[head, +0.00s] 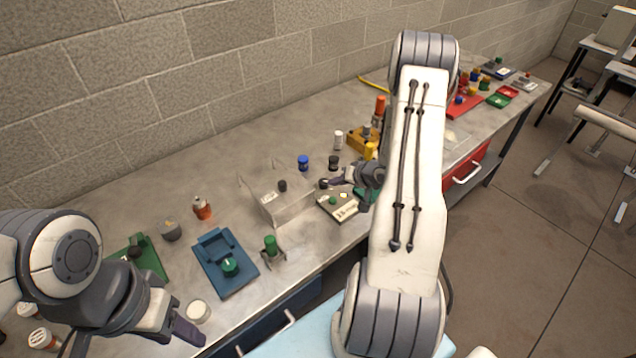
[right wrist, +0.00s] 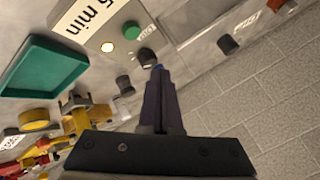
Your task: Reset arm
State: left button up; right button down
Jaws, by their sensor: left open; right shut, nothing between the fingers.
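My left gripper (head: 184,330) is open and empty at the lower left of the head view, near the bench's front edge by a white round jar (head: 198,311). My right gripper (head: 332,183) is shut with nothing in it, low over the bench beside a small box with a green button (head: 338,207). In the right wrist view its closed dark fingers (right wrist: 158,72) point toward a dark knob (right wrist: 147,57) beside the box labelled "5 min" (right wrist: 88,20). I cannot tell if the fingertips touch the knob. My right arm hides part of the bench.
A clear stand (head: 285,203), a blue tray (head: 225,275) and a green-capped clamp (head: 271,248) stand between the grippers. Blue (head: 303,162) and black caps (head: 334,163) and a yellow fixture (head: 362,140) lie beyond the right gripper. The back left of the bench is clear before the wall.

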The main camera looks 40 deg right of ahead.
jog(key=w+a+r+n+g+h+b, duration=0.1)
jog(key=a+r+n+g+b, duration=0.3)
jog(key=a, duration=0.6)
jog(key=w+a+r+n+t+h, duration=0.1)
jog(key=a+r+n, duration=0.1)
jog(key=a+r, duration=0.6)
jog(key=s+a+n+g+b, duration=0.3)
jog(key=s+a+n, duration=0.1)
jog(key=s+a, duration=1)
jog(key=s+a+r+n+g, duration=0.1)
jog(key=s+a+n, duration=0.1)
jog(key=s, duration=0.5)
jog(key=s+a+n+g+y+b, duration=0.1)
jog(key=s+a+n+g, duration=0.1)
jog(key=s+a, duration=0.2)
jog(key=s, duration=0.3)
jog(key=shift+s+r, duration=0.3)
jog(key=shift+r, duration=0.1)
dwell(3.0)
